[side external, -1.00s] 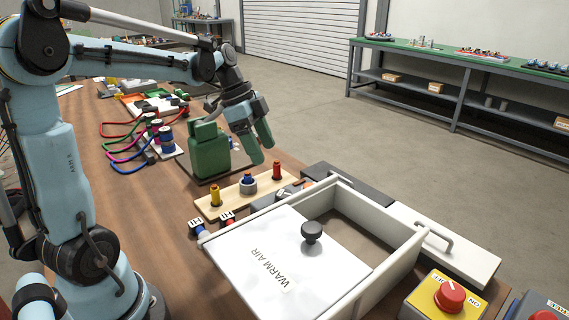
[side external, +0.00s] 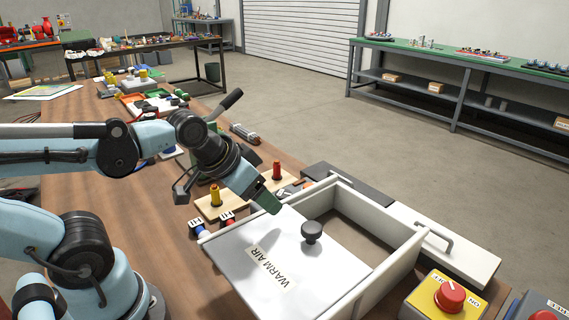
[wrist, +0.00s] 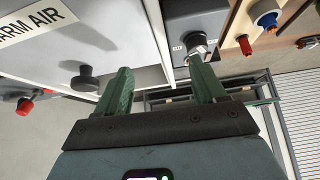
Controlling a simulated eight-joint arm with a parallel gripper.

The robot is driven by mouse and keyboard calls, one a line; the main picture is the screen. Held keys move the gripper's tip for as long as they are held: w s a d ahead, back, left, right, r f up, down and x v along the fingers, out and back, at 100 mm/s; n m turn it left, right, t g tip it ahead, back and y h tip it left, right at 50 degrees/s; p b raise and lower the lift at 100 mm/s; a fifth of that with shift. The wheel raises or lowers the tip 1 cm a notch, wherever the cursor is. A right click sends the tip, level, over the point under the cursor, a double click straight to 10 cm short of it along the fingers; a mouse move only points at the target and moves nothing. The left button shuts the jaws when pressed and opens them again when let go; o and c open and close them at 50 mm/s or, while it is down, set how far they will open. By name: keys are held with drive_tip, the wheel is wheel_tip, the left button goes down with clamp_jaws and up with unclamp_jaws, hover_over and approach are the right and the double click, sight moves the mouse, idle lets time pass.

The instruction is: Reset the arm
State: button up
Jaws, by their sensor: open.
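The white lid (side external: 262,235) reads WARM AIR and carries a black knob (side external: 312,232). The knob also shows in the wrist view (wrist: 85,80), left of the fingers and apart from them. The box (side external: 385,255) is uncovered on its right side, where its inside shows.
A wooden board (side external: 207,212) with a yellow peg (side external: 215,194) and a red peg (side external: 277,170) lies behind my gripper. A yellow box with a red button (side external: 450,295) stands front right. A green-topped bench (side external: 440,48) is across the open floor.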

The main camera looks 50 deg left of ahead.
drive_tip(key=shift+o, duration=1.2)
drive_tip(key=shift+s+n, duration=0.1)
drive_tip(key=shift+n, duration=0.2)
drive_tip(key=shift+o, duration=1.3)
drive_tip(key=s+a+r+n+g, duration=0.2)
drive_tip(key=a+n, duration=0.4)
drive_tip(key=n, duration=0.3)
wheel_tip(320, 180, up, 3)
drive_tip(key=shift+s+a+f+g+y, duration=0.15)
drive_tip(key=shift+s+a+g+y, duration=0.2)
drive_tip(key=shift+g, duration=0.55)
drive_tip(key=s+a+r+n+g, duration=0.3)
drive_tip(key=s+a+r+n, duration=0.15)
drive_tip(key=n, duration=0.45)
wheel_tip(320, 180, down, 9)
drive_tip(key=shift+d, duration=0.2)
